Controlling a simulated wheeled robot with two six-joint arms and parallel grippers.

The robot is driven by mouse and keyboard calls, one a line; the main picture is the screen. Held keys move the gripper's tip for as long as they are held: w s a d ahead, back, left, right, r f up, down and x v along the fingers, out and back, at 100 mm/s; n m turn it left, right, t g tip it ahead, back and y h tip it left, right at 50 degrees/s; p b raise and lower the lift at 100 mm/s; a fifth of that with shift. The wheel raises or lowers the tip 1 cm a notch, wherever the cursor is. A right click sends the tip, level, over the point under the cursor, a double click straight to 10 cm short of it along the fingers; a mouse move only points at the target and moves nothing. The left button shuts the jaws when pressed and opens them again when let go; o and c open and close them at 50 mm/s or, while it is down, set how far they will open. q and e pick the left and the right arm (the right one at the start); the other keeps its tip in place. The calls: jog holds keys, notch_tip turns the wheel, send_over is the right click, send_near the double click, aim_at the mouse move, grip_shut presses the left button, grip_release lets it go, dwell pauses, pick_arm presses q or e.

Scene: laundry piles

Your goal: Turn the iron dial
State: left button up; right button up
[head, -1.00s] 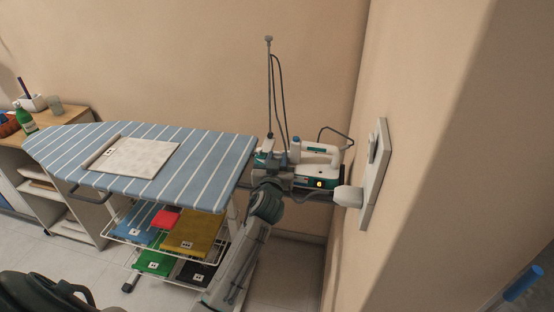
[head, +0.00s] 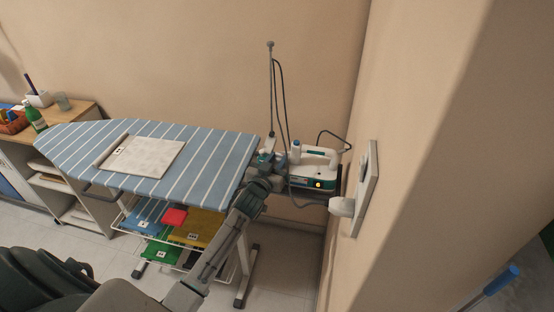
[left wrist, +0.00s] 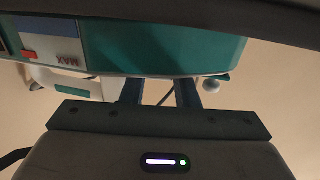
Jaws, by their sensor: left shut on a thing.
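My left gripper (head: 281,162) reaches the iron's left end and is shut there. The dial itself is hidden by the gripper in the head view. In the left wrist view the iron's teal body (left wrist: 165,45) with an upside-down MAX mark fills the top. The dark fingers (left wrist: 196,93) reach up behind its edge, so their grip on the dial is hidden. My right gripper is not in view.
A folded pale cloth (head: 150,157) lies on the board. A thin pole (head: 271,90) carries the cord behind the iron. A wall plate (head: 367,185) with a plug is close on the right. Coloured folded cloths lie on the rack below. A shelf unit (head: 70,190) stands left.

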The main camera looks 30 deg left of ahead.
pick_arm(q)
jog(key=o, duration=0.7)
jog(key=shift+s+f, duration=0.1)
jog(key=shift+s, duration=0.1)
jog(key=shift+s+b, duration=0.3)
jog(key=shift+s, duration=0.05)
jog(key=s+b, duration=0.3)
jog(key=s, duration=0.6)
jog(key=shift+s+d, duration=0.35)
jog(key=shift+s, duration=0.05)
